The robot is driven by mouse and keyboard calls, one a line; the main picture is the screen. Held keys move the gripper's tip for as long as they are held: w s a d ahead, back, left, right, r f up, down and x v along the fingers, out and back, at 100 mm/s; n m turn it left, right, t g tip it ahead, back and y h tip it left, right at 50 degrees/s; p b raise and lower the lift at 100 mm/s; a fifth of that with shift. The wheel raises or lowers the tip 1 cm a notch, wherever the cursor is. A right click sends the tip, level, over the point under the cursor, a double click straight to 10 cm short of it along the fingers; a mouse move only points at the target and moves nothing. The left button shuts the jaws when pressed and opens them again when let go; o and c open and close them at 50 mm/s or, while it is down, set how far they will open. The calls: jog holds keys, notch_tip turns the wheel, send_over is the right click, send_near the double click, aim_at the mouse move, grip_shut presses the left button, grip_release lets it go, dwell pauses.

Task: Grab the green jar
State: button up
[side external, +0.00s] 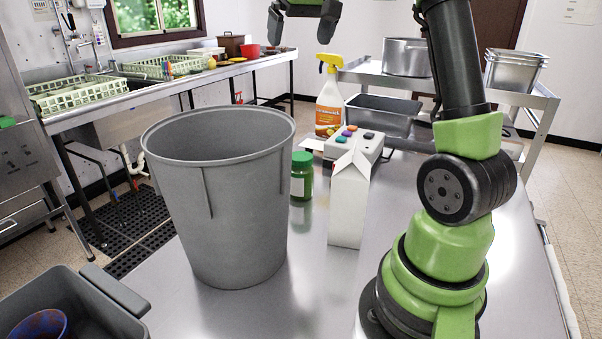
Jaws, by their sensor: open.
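The green jar (302,178) stands upright on the steel table, just right of the large grey bin. It has a green lid and a pale label, and its left side is close to or partly behind the bin's edge. My gripper (304,22) is at the top of the view, pointing down, with its two fingers apart and nothing between them. It is high above the table and apart from the jar. Its upper part is cut off by the frame.
A grey bin (235,225) stands left of the jar, and a white carton (348,205) stands right of it. Behind are a yellow-topped spray bottle (329,100), a device with coloured buttons (374,140) and a grey tub (382,112). Another tub (118,290) is at front left.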

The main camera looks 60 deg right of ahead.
jog(key=d+f, duration=0.1)
jog(key=d, duration=0.2)
send_near(302, 156)
jog(key=w, duration=0.1)
jog(key=shift+g, duration=0.3)
jog(key=x, duration=0.4)
jog(key=shift+w+f, duration=0.1)
jog(key=shift+f, duration=0.3)
jog(key=shift+s+x, duration=0.15)
jog(key=shift+x, duration=1.45)
jog(key=shift+s+x, duration=0.1)
jog(key=shift+x, duration=1.5)
jog(key=shift+c, duration=0.2)
jog(key=c, duration=1.1)
jog(key=shift+c, duration=0.4)
jog(key=shift+r, duration=0.15)
